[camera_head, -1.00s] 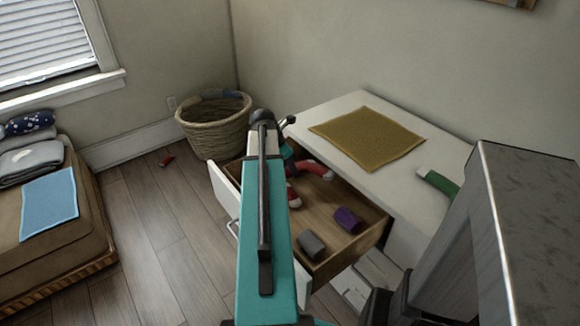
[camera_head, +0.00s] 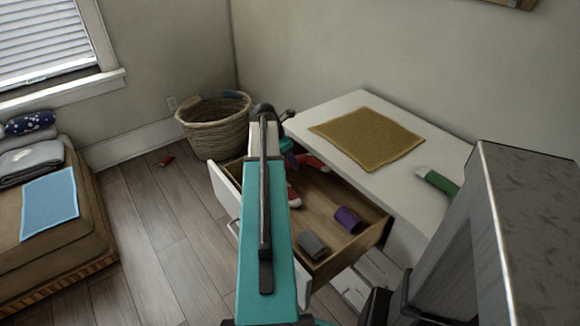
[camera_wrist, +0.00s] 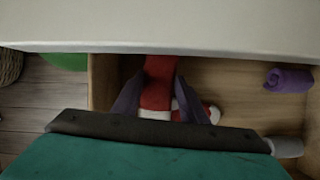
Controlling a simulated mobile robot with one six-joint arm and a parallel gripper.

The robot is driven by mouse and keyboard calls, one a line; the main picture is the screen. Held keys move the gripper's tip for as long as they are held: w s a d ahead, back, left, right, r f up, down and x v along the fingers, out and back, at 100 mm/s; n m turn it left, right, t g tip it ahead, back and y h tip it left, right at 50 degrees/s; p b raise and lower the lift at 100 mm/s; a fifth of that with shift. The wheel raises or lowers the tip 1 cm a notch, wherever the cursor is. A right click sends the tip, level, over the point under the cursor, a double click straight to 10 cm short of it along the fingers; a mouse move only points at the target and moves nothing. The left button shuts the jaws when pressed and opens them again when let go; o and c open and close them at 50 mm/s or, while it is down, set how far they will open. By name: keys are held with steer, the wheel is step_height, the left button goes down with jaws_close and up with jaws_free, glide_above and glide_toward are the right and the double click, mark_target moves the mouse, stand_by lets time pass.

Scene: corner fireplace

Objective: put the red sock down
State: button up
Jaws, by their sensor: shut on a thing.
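The red sock (camera_wrist: 158,92) has white patches and sits between the fingers of my gripper (camera_wrist: 155,96) in the wrist view. The gripper is shut on it, low over or in the open drawer (camera_head: 335,208). A red foot part with a white toe shows just right of the fingers. In the head view, red cloth (camera_head: 312,162) shows beside my arm, with a further red and white piece (camera_head: 294,197) nearer. My arm hides what lies between them. I cannot tell whether the sock touches the drawer floor.
A purple roll (camera_head: 347,219) and a grey roll (camera_head: 312,245) lie in the drawer. A mustard cloth (camera_head: 366,138) and a green sock-like thing (camera_head: 438,184) lie on the white top (camera_head: 330,108). A wicker basket (camera_head: 214,128) stands behind left; a small red thing (camera_head: 166,160) lies on the floor.

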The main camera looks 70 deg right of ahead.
steer(key=shift+f, duration=1.6)
steer(key=shift+f, duration=0.35)
steer(key=o, duration=1)
steer(key=shift+r, duration=0.15)
steer(key=shift+r, duration=0.2)
steer(key=v, duration=1.2)
